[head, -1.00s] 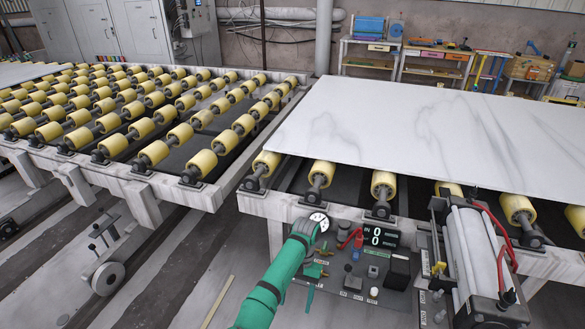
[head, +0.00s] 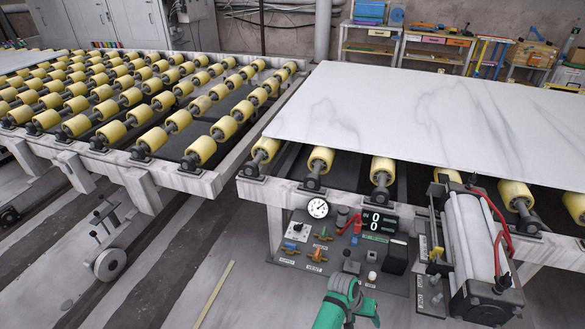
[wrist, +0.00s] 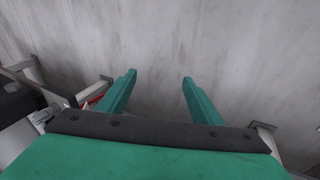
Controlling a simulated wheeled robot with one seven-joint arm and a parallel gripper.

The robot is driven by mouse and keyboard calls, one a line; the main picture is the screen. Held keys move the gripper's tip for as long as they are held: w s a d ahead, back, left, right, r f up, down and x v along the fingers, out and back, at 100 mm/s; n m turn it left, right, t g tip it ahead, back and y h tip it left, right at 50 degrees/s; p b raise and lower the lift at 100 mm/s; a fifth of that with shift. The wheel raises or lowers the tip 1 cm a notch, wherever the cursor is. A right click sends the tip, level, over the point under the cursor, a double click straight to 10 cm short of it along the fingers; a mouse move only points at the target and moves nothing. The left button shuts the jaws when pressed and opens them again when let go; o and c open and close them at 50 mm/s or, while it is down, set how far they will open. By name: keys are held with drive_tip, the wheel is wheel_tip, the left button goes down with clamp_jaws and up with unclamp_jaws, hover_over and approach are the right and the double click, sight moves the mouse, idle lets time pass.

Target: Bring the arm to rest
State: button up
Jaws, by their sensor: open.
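My green arm shows at the bottom of the head view, in front of the lower part of the control panel (head: 345,250). The gripper's fingertips cannot be made out there. In the wrist view my gripper (wrist: 158,82) is open, with its two green fingers apart and nothing between them. A plain grey surface fills the view beyond the fingers.
A white marble slab (head: 420,120) lies on the roller table at right. Open floor (head: 170,280) lies to the left.

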drive_tip(key=s+d+n+t+h, duration=0.4)
drive_tip(key=s+t, duration=0.3)
drive_tip(key=s, duration=0.4)
drive_tip(key=s+a+r+n+t+y, duration=0.1)
drive_tip(key=s+a+r+t+y, duration=0.25)
drive_tip(key=s+a, duration=0.4)
drive_tip(key=s+a+r+n+t+y, duration=0.25)
drive_tip(key=s+a+r, duration=0.25)
drive_tip(key=s+a, duration=0.3)
drive_tip(key=s+a+r+m+t+y, duration=0.1)
drive_tip(key=s+a+r, duration=0.3)
drive_tip(key=a+r, duration=0.2)
drive_tip(key=s+a+r+m+t+y, duration=0.1)
drive_tip(key=s+a+r+m, duration=0.1)
drive_tip(key=s+a+r, duration=0.2)
drive_tip(key=a+r, duration=0.3)
drive_tip(key=r, duration=0.3)
drive_tip(key=shift+s+r+y, duration=0.25)
drive_tip(key=shift+r+y, duration=0.05)
